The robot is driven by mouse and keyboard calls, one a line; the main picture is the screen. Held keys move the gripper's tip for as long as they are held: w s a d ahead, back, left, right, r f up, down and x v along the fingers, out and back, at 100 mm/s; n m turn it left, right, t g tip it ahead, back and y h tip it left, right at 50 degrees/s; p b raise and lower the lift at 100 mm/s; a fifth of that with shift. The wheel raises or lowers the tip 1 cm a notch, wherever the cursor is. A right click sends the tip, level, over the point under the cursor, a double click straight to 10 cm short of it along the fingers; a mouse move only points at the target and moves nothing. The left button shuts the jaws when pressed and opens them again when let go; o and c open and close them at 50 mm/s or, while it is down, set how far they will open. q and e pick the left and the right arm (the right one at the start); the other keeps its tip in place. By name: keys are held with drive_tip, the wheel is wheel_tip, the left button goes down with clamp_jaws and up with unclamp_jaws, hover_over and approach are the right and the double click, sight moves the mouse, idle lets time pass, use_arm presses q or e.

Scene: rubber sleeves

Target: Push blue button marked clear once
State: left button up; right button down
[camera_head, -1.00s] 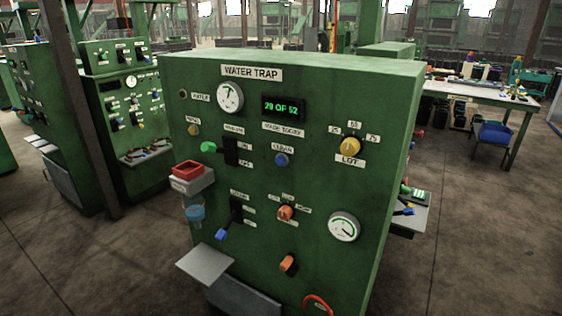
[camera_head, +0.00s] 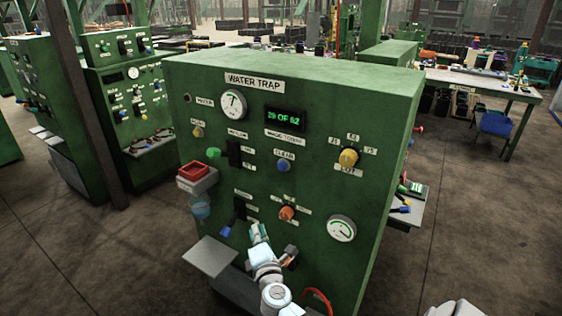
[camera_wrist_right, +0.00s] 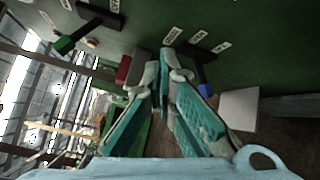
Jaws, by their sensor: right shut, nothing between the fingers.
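The blue button (camera_head: 283,165) is on the front of the green WATER TRAP panel (camera_head: 330,110), under a small label that reads like CLEAR or CLEAN. My right gripper (camera_head: 257,231) is in front of the lower panel, below and slightly left of the button and apart from it. In the right wrist view the teal fingers of my right gripper (camera_wrist_right: 160,65) are shut and empty. The blue button cannot be made out in that view. My left gripper is not in view.
A yellow knob (camera_head: 348,157), an orange knob (camera_head: 287,212), a blue-tipped lever (camera_head: 226,231) and a green-tipped lever (camera_head: 214,153) surround the button. A red-topped box (camera_head: 193,171) and a grey shelf (camera_head: 210,256) stick out at the left. The display (camera_head: 285,120) reads 29 OF 52.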

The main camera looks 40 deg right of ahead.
sight(282, 166)
wheel_tip(282, 166, up, 13)
drive_tip(key=n+t+h, duration=0.1)
drive_tip(key=t+h, duration=0.1)
drive_tip(key=shift+w+n+p, duration=0.3)
drive_tip(key=shift+w+p, duration=0.1)
drive_tip(key=shift+p, duration=0.05)
drive_tip(key=shift+d, duration=0.15)
drive_tip(key=w+d+b, duration=0.1)
drive_tip(key=w+d, duration=0.1)
drive_tip(key=d, duration=0.6)
drive_tip(key=shift+w+d+b, duration=0.2)
drive_tip(key=shift+w+b, duration=0.1)
drive_tip(key=shift+b, duration=0.05)
idle(0.4)
drive_tip(key=shift+w+d, duration=0.15)
drive_tip(key=shift+d, duration=0.25)
